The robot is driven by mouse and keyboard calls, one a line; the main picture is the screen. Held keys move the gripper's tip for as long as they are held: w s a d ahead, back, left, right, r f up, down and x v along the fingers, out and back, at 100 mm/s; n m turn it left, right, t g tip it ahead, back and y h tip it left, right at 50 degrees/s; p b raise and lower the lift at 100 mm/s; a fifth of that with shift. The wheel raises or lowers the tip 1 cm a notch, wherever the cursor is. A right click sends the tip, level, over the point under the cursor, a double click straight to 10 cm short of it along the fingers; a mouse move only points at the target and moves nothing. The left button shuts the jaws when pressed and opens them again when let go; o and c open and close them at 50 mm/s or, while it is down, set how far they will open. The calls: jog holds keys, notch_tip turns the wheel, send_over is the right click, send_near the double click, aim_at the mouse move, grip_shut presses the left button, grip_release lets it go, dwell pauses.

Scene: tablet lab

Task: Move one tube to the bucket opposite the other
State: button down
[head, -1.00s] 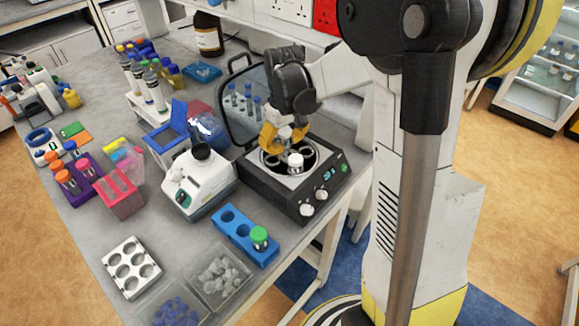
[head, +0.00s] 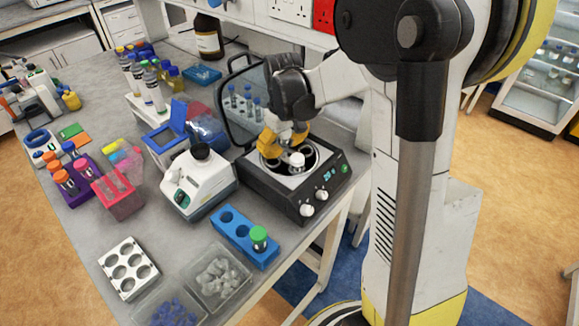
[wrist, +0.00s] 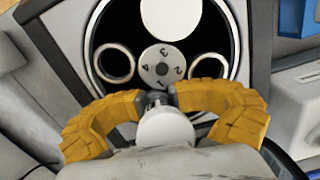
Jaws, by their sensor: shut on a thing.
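The black and grey centrifuge (head: 275,201) stands on the bench with its lid (head: 240,122) up. One white-capped tube (head: 297,160) sits in a rotor bucket; its cap shows at the top of the wrist view (wrist: 170,16). The left bucket (wrist: 115,63) and right bucket (wrist: 208,66) look empty in the wrist view. My gripper (wrist: 157,101), with yellow fingers, is shut on another white-capped tube (wrist: 165,128). It is over the rotor's far side, across the hub (wrist: 162,68) from the seated tube. The held tube's lower end and the bucket there are hidden, so its seating is unclear.
A blue rack (head: 233,232) with a green-capped tube (head: 259,239) stands in front of the centrifuge. A white instrument (head: 197,185) is close on its left. A white holder (head: 128,268) and clear bins (head: 219,278) lie nearer. The raised lid stands close behind my gripper.

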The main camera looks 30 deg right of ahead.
aim_at(284, 144)
jog(key=c, duration=1.5)
grip_release()
jog(key=shift+s+f, duration=0.5)
jog(key=shift+f, duration=0.1)
jog(key=o, duration=0.7)
jog(key=r, duration=0.8)
jog(key=shift+w+r, duration=0.25)
jog(key=shift+w, duration=0.1)
jog(key=shift+r, duration=0.3)
jog(key=shift+s+a+r, duration=0.2)
jog(key=shift+a+r, duration=0.05)
jog(key=shift+s+a+r+m+t, duration=0.35)
jog(key=shift+s+a+t, duration=1)
jog(key=shift+s, duration=1.25)
jog(key=shift+s+a+r+m+t, duration=0.4)
jog(key=shift+s+a+t, duration=0.6)
jog(key=shift+s+a, duration=1.1)
jog(key=shift+s+a+r+m+t, duration=0.35)
jog(key=shift+s+a+t, duration=0.75)
jog(key=shift+s, duration=1.95)
